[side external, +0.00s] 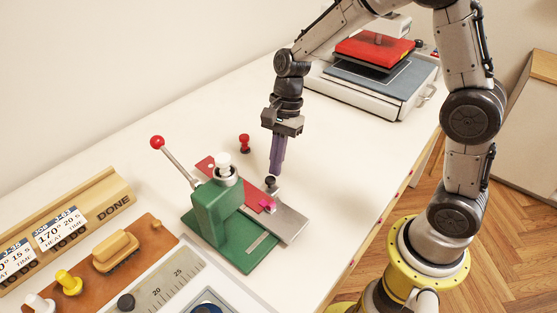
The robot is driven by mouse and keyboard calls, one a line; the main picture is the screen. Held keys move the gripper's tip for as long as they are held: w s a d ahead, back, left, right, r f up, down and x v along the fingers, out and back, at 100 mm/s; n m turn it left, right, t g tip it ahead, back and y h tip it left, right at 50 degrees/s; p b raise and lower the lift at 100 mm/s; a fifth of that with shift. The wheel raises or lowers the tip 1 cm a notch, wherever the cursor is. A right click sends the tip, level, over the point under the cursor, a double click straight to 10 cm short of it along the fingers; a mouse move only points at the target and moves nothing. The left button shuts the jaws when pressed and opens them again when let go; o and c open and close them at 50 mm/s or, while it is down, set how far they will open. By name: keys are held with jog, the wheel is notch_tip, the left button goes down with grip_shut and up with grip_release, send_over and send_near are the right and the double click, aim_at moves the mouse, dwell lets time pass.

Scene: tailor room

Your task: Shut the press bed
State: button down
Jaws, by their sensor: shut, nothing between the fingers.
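The heat press stands at the back right, with a red upper platen (375,48) above a blue-grey bed (372,82) in a white base. The bed sticks out toward the front from under the platen. A small handle (427,93) is on the right side of the base. My gripper (274,172) is shut and points down, well in front of and to the left of the heat press. Its purple fingers are empty. Their tips are just above a dark knob (271,185) by the green hand press (220,208); I cannot tell whether they touch it.
The green hand press has a red-knobbed lever (157,142) and a metal plate (282,222). A small red stamp (244,142) stands behind.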

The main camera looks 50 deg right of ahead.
jog(key=a, duration=0.6)
jog(key=shift+a, duration=0.35)
